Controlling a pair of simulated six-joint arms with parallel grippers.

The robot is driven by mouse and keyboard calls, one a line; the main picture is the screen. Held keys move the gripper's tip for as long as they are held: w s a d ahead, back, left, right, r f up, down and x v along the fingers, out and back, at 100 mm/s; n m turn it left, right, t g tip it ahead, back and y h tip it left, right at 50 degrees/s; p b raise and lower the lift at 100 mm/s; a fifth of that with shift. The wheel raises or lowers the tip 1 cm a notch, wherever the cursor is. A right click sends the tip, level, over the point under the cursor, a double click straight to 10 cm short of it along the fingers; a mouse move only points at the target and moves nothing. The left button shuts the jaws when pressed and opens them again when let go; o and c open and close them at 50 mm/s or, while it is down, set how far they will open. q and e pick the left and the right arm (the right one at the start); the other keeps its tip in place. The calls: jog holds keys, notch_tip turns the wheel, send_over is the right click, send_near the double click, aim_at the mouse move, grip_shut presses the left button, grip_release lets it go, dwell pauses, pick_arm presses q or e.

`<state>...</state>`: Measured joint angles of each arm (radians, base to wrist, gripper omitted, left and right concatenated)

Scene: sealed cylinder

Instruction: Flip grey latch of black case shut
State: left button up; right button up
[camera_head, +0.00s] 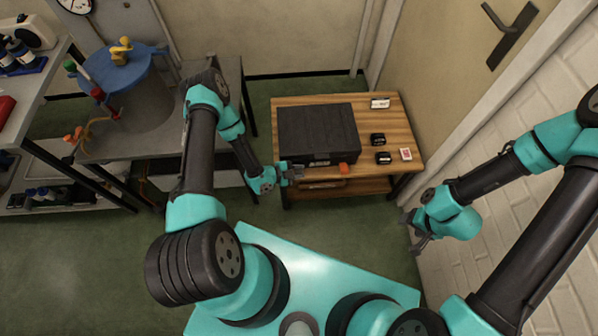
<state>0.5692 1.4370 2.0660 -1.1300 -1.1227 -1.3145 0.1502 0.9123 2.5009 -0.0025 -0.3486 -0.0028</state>
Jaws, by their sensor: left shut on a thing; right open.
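The black case (318,128) lies with its lid down on the wooden table (385,120). An orange piece (343,168) shows on its front side, toward the right. My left gripper (296,172) is at the case's front left corner, shut on what appears to be the grey latch. The fingers cover that spot, so the latch's own shape and angle cannot be told. My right gripper (413,228) is open and empty, away from the case, to the right and in front of the table.
Small black boxes (377,139) (383,158), a white item (380,103) and a red-and-white card (406,154) lie right of the case. A grey bench (130,148) with a blue-lidded drum (125,75) stands left. A brick wall is close on the right.

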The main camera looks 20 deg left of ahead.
pick_arm(q)
jog(key=shift+s+f, duration=0.1)
dwell(0.6)
jog(key=o, duration=0.7)
jog(key=shift+o, duration=0.2)
jog(key=v, duration=1.7)
jog(key=shift+a, duration=0.15)
